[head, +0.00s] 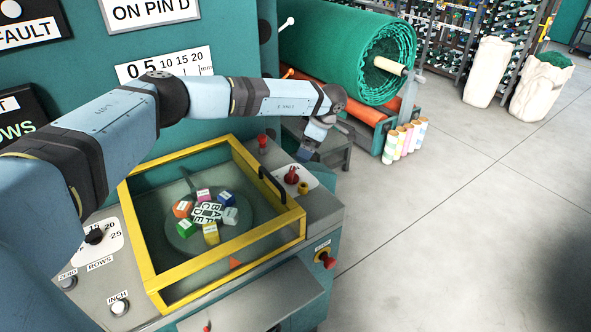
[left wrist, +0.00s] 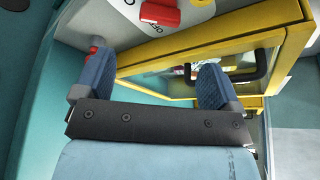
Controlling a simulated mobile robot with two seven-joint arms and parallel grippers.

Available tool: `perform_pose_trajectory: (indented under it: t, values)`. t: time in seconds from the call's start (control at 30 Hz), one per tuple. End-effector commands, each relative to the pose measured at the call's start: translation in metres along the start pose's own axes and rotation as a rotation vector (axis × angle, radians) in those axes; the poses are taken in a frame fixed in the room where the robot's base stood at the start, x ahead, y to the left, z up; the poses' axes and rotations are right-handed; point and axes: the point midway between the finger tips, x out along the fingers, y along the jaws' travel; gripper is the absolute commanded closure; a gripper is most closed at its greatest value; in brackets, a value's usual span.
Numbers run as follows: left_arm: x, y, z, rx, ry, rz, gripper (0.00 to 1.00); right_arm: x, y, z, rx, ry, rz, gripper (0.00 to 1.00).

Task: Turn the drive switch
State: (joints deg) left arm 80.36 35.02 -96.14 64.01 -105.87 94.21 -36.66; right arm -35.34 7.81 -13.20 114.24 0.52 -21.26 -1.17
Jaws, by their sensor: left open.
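The drive switch appears to be a red knob (head: 291,175) on a white plate at the machine's back right corner. In the left wrist view a red handle (left wrist: 158,13) shows at the top, on a white plate marked OFF. My left gripper (head: 306,154) is just beyond and above the switch in the head view, apart from it. In the left wrist view my left gripper (left wrist: 152,78) is open, with two blue fingers wide apart and nothing between them. The red handle lies beyond the fingertips. My right gripper is not in view.
A yellow-framed clear cover (head: 160,255) with a black handle (head: 268,185) stands left of the switch, over a disc of coloured blocks. A red stop button (head: 327,260) is on the front. A green netting roll (head: 340,45) stands behind. Open floor lies right.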

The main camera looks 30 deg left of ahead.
Motion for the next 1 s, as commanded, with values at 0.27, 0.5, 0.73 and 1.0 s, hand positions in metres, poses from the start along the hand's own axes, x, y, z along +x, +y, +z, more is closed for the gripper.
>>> perform_pose_trajectory:
  t: [0.27, 0.5, 0.73, 1.0]
  values:
    - [0.06, -0.001, 0.0, -0.001, -0.001, -0.004, 0.11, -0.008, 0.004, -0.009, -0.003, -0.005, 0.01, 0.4]
    - [0.096, -0.001, 0.0, -0.001, -0.002, -0.002, 0.11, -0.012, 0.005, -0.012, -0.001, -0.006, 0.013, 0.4]
    - [0.107, 0.0, 0.001, -0.001, -0.003, -0.001, 0.11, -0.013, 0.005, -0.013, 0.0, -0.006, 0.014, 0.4]
    - [0.107, 0.0, 0.001, -0.001, -0.004, -0.001, 0.24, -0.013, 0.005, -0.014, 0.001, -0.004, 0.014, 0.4]
